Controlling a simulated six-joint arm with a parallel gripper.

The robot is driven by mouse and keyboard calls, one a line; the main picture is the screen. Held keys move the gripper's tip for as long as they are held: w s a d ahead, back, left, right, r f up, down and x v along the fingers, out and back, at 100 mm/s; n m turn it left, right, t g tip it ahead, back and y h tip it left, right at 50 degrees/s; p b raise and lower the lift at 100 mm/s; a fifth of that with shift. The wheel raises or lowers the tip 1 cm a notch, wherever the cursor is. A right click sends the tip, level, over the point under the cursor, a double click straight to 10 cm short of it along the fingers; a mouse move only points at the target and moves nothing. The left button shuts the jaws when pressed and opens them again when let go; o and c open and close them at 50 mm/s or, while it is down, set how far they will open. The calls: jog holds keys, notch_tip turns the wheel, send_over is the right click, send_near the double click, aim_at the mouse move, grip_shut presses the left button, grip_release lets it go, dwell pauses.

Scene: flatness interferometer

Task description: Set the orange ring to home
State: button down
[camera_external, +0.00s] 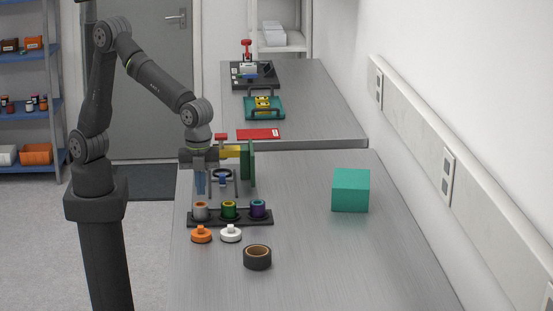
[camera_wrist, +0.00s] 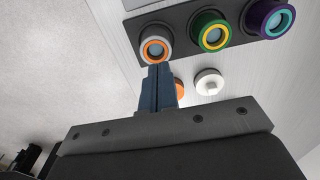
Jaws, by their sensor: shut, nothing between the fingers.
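The orange ring (camera_wrist: 146,54) is the rim on top of the grey cylinder (camera_wrist: 144,42), around a pale blue-grey centre. This cylinder (camera_external: 200,213) is the leftmost of three on a dark base strip (camera_external: 236,222). The others are a green cylinder with a yellow ring (camera_wrist: 202,26) and a purple one with a teal ring (camera_wrist: 261,12). My gripper (camera_external: 200,193) is shut and empty, its blue fingers pointing down, seemingly just above or behind the grey cylinder. In the wrist view the fingertips (camera_wrist: 159,66) appear close to the ring's lower edge; contact cannot be told.
An orange knob (camera_external: 201,236) and a white knob (camera_external: 231,234) lie in front of the strip. A black-and-brown roll (camera_external: 257,258) is nearer. A green upright plate with a yellow part (camera_external: 248,164) stands beside my gripper. A teal box (camera_external: 350,190) is at right.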

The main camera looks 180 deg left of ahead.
aim_at(202, 205)
notch_tip(202, 205, up, 11)
jog(key=shift+f, duration=0.15)
